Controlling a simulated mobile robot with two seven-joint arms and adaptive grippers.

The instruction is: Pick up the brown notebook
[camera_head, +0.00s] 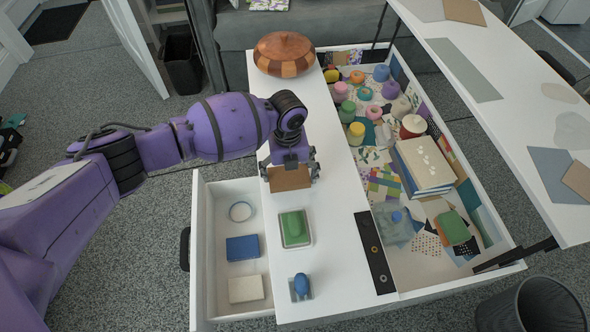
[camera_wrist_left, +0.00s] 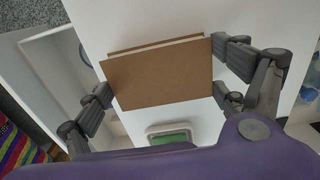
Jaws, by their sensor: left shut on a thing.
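The brown notebook (camera_head: 289,178) is between the fingers of my left gripper (camera_head: 290,172) in the head view, over the white tabletop (camera_head: 336,212). In the left wrist view the brown notebook (camera_wrist_left: 160,78) spans the gap between the fingers of the left gripper (camera_wrist_left: 160,85), its brown cover and pale page edge showing. The gripper is shut on it. I cannot tell exactly how high the notebook is above the tabletop. My right gripper is not in view.
An open drawer (camera_head: 197,262) at the left holds a blue notebook (camera_head: 242,248), a cream block (camera_head: 246,289) and a ring. A green stamp-like item (camera_head: 294,227) and a blue item (camera_head: 301,286) lie on the tabletop. A checkered wooden pot (camera_head: 284,54) stands behind. Yarn and books fill the right compartment.

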